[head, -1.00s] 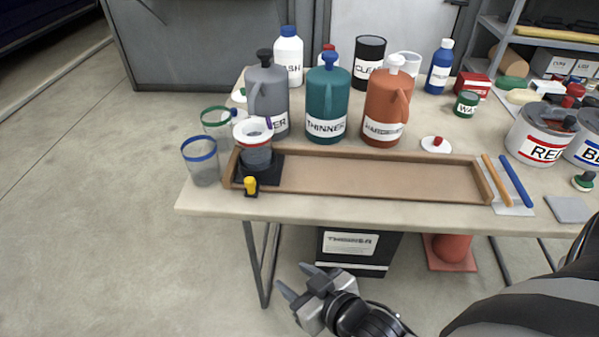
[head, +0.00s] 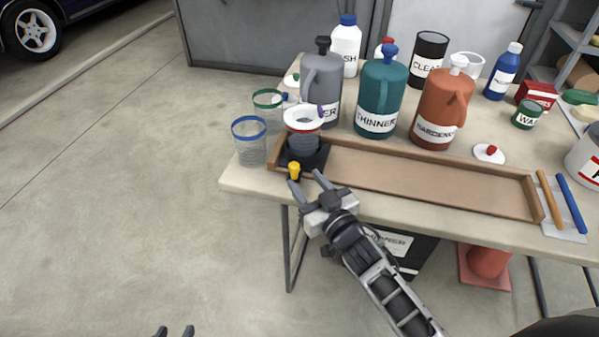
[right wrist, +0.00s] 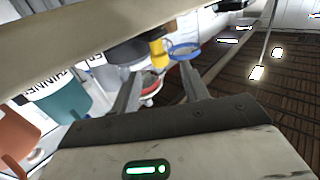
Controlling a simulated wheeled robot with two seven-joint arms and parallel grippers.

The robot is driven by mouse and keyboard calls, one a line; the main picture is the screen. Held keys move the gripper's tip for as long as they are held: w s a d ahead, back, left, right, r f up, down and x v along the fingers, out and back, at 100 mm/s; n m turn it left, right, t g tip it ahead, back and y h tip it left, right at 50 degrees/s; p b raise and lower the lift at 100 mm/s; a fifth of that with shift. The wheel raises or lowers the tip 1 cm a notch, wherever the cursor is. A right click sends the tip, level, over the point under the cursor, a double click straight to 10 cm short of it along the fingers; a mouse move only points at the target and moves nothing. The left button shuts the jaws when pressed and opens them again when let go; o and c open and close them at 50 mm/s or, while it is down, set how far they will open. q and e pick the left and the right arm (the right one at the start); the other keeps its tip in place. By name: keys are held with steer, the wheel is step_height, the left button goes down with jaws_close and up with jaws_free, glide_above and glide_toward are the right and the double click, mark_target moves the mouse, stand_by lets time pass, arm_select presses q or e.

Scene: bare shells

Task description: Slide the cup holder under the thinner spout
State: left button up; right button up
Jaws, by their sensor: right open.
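The black cup holder (head: 318,160) sits at the left end of a long wooden tray, its yellow knob (head: 294,170) at the front. A cup with a red-rimmed white top (head: 304,118) stands on it, in front of the grey jug (head: 321,90). The teal THINNER jug (head: 380,97) stands further right, behind the tray. My right gripper (head: 306,178) is open at the table's front edge, close to the knob. In the right wrist view the knob (right wrist: 157,50) shows just beyond and between the fingertips, not gripped. My left gripper (head: 174,331) shows only two parted fingertips at the bottom edge.
The wooden tray (head: 430,178) is empty right of the holder. A blue-rimmed cup (head: 249,142) and a green-rimmed cup (head: 268,108) stand left of it. The orange HARDENER jug (head: 440,105) stands right of THINNER. Two sticks (head: 550,200) lie past the tray's right end.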

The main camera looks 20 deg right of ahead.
mark_target(297, 171)
steer(key=shift+w+a, duration=0.2)
steer(key=shift+w, duration=0.75)
steer(key=shift+w+a, duration=0.15)
steer(key=shift+w, duration=0.75)
arm_select(q)
steer(key=shift+r, duration=0.1)
